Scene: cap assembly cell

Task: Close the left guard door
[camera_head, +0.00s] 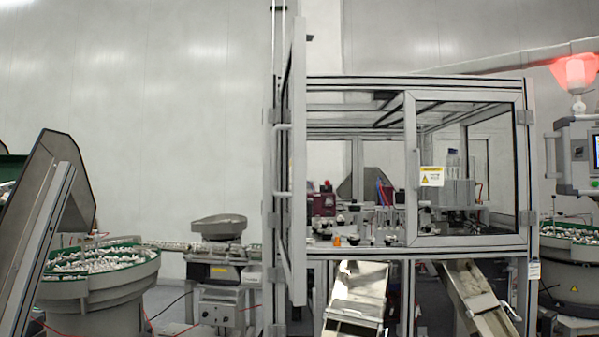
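The left guard door (299,150) is a tall metal-framed panel at the left side of the machine enclosure. It stands open, swung out towards me and seen nearly edge-on. It joins the enclosure at the left post (268,200). The left opening is uncovered, and small fixtures show inside it. The right guard door (466,241) is shut across the right side of the front, with a yellow warning label on its frame. My gripper is not in view, so its state does not show.
A bowl feeder (100,290) full of small parts stands at the left, another (570,270) at the right. Two chutes (355,295) (480,300) slope out below the enclosure. A control panel (578,155) and a lit red lamp (575,72) are at the right.

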